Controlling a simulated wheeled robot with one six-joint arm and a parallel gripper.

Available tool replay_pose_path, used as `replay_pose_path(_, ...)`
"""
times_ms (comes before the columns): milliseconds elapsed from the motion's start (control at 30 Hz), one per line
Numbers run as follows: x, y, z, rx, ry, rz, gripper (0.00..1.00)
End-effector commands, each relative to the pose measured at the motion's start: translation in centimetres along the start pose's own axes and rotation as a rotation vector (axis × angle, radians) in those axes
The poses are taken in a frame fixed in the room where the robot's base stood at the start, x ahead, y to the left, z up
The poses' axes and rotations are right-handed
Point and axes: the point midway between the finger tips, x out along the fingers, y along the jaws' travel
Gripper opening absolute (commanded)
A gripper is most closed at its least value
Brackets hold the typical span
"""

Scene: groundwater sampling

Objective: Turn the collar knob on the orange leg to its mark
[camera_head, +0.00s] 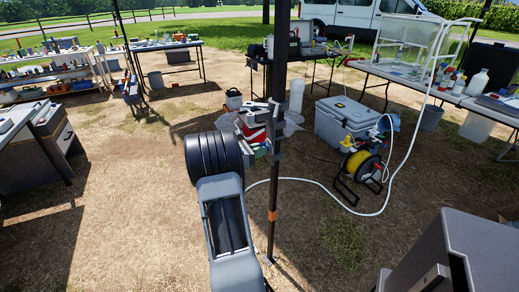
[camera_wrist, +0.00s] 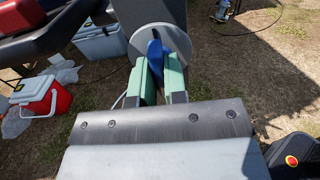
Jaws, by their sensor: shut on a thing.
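In the wrist view, a blue knob (camera_wrist: 155,50) stands out from a round light-grey disc (camera_wrist: 178,42). The green fingers of my gripper (camera_wrist: 157,68) are closed on either side of the knob. In the head view, the dark upright leg (camera_head: 273,185) has an orange band (camera_head: 272,215) low on it. My gripper (camera_head: 268,146) is at a grey clamp-like collar (camera_head: 262,112) on this leg. My arm hides part of the collar, and the knob is not clear there. I cannot make out a mark on the disc.
A red-and-white cooler (camera_head: 249,128) and a large grey cooler (camera_head: 340,122) stand on the ground behind the leg. A yellow hose reel (camera_head: 362,165) with a trailing white hose (camera_head: 392,188) is to the right. Tables (camera_head: 300,55) stand farther back. Bare dirt lies around the leg.

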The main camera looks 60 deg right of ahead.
Motion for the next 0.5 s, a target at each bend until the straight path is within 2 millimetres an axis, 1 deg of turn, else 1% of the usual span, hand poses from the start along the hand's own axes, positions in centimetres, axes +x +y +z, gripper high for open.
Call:
replay_pose_path(167, 0.01, -0.05, 0.25, -0.026, 0.001, -0.002, 0.0)
replay_pose_path(500, 0.0, -0.11, 0.58, -0.241, 0.001, -0.003, 0.0)
